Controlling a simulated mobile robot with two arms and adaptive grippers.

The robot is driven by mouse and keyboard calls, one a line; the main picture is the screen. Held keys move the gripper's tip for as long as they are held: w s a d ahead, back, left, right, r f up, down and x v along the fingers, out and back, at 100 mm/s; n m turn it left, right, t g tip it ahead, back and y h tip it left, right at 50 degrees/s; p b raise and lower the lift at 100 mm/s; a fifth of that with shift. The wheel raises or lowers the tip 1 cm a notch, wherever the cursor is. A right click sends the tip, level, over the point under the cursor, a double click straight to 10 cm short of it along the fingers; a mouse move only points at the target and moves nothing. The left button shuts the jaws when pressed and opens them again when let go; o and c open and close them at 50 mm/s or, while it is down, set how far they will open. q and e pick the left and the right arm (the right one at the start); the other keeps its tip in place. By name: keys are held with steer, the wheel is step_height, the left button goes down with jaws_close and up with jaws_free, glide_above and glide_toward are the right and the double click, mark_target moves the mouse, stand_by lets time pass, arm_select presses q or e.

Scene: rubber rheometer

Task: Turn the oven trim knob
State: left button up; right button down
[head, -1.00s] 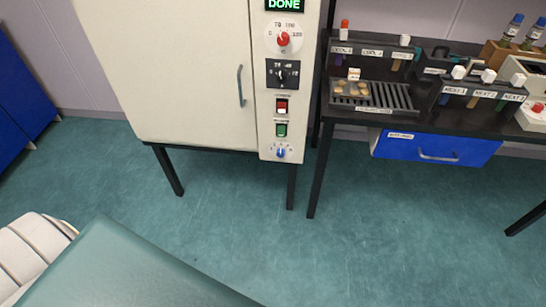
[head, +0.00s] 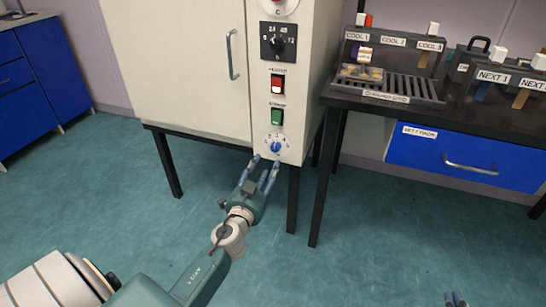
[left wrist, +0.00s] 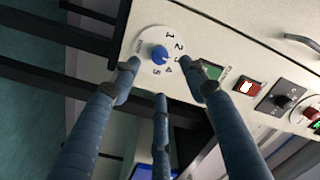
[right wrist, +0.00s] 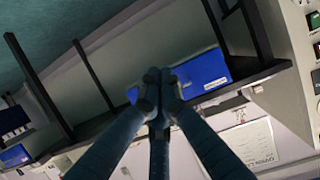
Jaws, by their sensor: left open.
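The oven trim knob is a small blue knob (head: 275,147) on a white numbered dial, lowest on the oven's control panel. In the left wrist view the blue knob (left wrist: 159,54) and its dial digits show just beyond my fingers. My left gripper (head: 265,164) is open and empty, its fingers spread just below and in front of the dial. It also shows in the left wrist view (left wrist: 158,76); I cannot tell whether a fingertip touches the dial. My right gripper (right wrist: 158,80) has its fingers together with nothing seen between them. Only its fingertips (head: 456,299) show at the head view's lower right.
Above the knob sit a green switch (head: 277,117), a red switch (head: 277,84) and a black dial (head: 278,43). A black bench (head: 470,120) with racks and a blue drawer (head: 465,158) stands to the right. Open floor lies in front.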

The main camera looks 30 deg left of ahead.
mark_target(274, 150)
arm_select(q)
steer(key=x, duration=0.7)
steer(key=shift+w+a+b, duration=0.1)
steer(key=shift+w+b, duration=0.25)
steer(key=shift+w+a, duration=0.15)
steer(key=shift+w, duration=0.45)
arm_select(e)
steer(key=shift+w+a+r+t+y, duration=0.15)
steer(key=shift+w+r+t, duration=0.2)
steer(key=shift+r, duration=0.4)
steer(key=shift+w+a+r+t+y, duration=0.1)
steer(key=shift+w+a+r+t, duration=0.1)
steer(key=shift+r+t, duration=0.45)
steer(key=shift+w+a+r+t+y, duration=0.2)
steer(key=shift+w+r, duration=0.1)
steer(key=shift+r, duration=0.6)
arm_select(q)
jaws_close()
arm_select(e)
steer(key=shift+d, duration=0.1)
